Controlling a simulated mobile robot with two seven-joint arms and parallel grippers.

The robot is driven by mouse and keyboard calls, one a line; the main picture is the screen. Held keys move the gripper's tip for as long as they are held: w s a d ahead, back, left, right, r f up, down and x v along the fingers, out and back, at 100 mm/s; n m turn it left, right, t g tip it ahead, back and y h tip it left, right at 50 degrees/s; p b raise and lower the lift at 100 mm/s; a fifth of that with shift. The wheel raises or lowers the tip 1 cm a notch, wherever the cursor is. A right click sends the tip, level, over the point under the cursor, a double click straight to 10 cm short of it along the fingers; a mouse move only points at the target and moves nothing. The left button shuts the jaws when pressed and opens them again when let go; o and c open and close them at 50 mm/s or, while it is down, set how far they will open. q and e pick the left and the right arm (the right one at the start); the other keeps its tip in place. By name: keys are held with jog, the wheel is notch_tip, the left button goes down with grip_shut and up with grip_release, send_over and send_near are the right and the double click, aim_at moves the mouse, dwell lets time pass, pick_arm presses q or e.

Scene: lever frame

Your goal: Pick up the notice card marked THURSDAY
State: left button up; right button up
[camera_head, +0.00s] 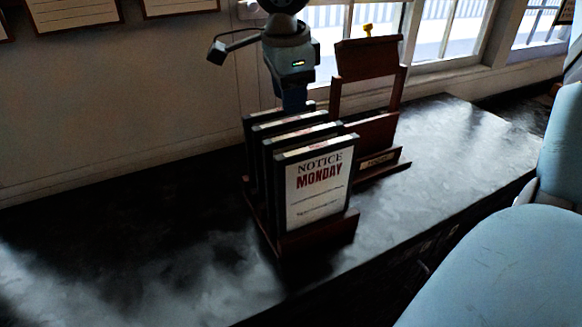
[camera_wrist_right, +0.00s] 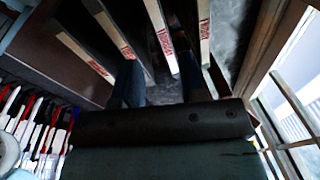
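The notice cards stand upright, one behind another, in a dark wooden rack (camera_head: 320,236) on a dark counter. The front card (camera_head: 318,190) reads NOTICE MONDAY. My right gripper (camera_head: 295,98) points down at the back cards. In the right wrist view, card edges carry small red labels too blurred to read surely. The right gripper (camera_wrist_right: 165,82) is open there, with one card edge (camera_wrist_right: 162,40) between its fingers; contact cannot be told. My left gripper is out of view.
An empty-looking wooden stand (camera_head: 370,130) with a small plate is close behind and right of the rack. A wall and windows (camera_head: 440,30) lie behind. The counter (camera_head: 120,250) is clear at left. Red, white and dark upright rods (camera_wrist_right: 35,115) show in the right wrist view.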

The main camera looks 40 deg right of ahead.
aim_at(292, 120)
jog(key=shift+w+d+f, duration=0.1)
jog(key=shift+f, duration=0.9)
jog(key=f, duration=0.1)
jog(key=d+f, duration=0.1)
jog(key=f, duration=0.1)
jog(key=f+p, duration=0.1)
jog(key=shift+w+d+f, duration=0.15)
jog(key=shift+w+f, duration=0.2)
jog(key=shift+r, duration=0.1)
grip_shut()
